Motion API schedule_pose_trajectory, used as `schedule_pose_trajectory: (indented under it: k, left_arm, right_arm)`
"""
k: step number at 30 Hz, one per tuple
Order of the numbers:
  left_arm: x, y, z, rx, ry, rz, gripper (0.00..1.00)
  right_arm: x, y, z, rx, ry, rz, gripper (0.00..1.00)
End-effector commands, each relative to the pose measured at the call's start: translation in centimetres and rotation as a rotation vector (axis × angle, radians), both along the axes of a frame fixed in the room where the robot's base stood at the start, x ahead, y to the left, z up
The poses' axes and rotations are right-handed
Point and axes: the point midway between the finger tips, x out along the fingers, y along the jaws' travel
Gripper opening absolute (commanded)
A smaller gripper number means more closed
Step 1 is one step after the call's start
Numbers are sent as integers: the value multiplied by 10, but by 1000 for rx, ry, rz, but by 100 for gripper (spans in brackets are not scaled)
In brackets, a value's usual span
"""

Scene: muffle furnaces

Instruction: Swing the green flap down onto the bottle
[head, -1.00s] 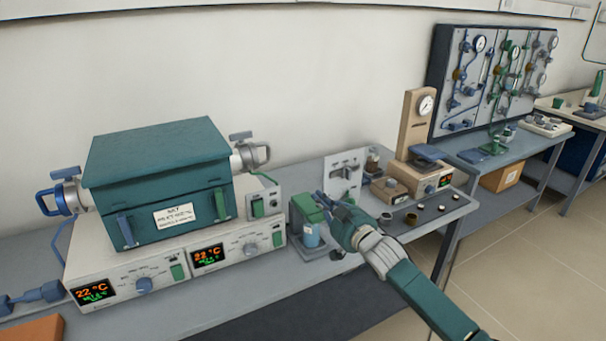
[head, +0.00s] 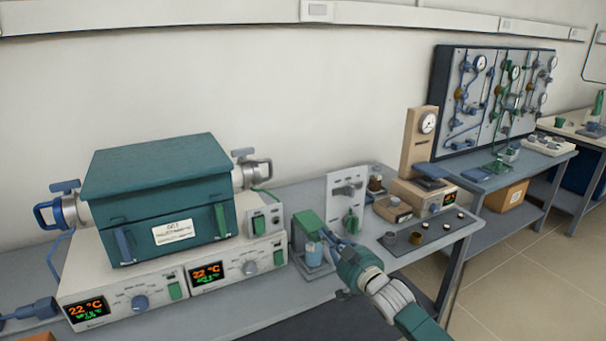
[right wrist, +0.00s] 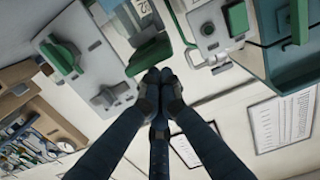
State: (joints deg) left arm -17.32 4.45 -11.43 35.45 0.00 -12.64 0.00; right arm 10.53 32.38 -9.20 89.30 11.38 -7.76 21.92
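The green flap (head: 308,224) is on a small grey stand to the right of the furnace unit. It slopes down toward the bottle; I cannot tell whether it touches it. The light blue bottle (head: 313,256) stands upright below it, partly covered. My right gripper (head: 326,236) is at the flap's right edge, above and beside the bottle. In the right wrist view its fingertips (right wrist: 156,76) are together with nothing visible between them, close to the edge of the green flap (right wrist: 151,53). Contact is unclear. My left gripper is not in view.
The teal furnace (head: 160,200) on its white control unit stands to the left. A grey panel with a green knob (head: 351,222) stands behind my right gripper. A dark mat (head: 428,236) with small cups lies to the right.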

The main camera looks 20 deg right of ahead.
Motion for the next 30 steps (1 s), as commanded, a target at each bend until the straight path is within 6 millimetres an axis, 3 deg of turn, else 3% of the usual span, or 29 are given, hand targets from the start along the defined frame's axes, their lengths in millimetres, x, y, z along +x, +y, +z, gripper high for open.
schedule_pose_trajectory:
  k: [1,11,14,20,22,30]
  left_arm:
    - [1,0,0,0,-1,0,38]
    - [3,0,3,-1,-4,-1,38]
    - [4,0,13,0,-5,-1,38]
    - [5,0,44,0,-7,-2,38]
    - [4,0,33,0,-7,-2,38]
    - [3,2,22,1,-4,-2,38]
  right_arm:
    - [-2,1,-11,0,20,-1,0]
    - [-2,1,-11,1,27,-1,0]
    - [0,1,0,1,25,-1,0]
    - [7,2,43,-1,10,-1,0]
    - [-6,1,27,0,14,0,0]
    - [-59,-3,11,-1,7,0,0]
